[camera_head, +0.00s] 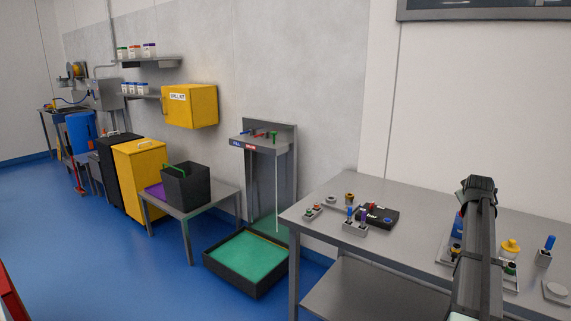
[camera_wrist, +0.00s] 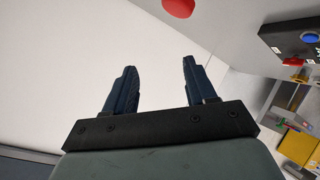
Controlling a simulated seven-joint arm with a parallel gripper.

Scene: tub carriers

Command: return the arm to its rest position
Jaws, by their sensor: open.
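My gripper (camera_wrist: 157,88) shows in the wrist view with its two dark fingers spread apart and nothing between them. Beyond the fingers is a plain pale surface. In the head view my dark arm rises over the right part of the grey workbench (camera_head: 405,196). The gripper's fingertips cannot be made out in that view. The arm hides part of the bench and some of the items behind it.
The bench holds a black box (camera_head: 381,218), small grey holders with coloured pegs, a yellow-topped item (camera_head: 510,248) and a blue peg (camera_head: 549,243). A green-lined tray (camera_head: 247,259) lies on the floor. A dark tub (camera_head: 186,186) stands on a side table.

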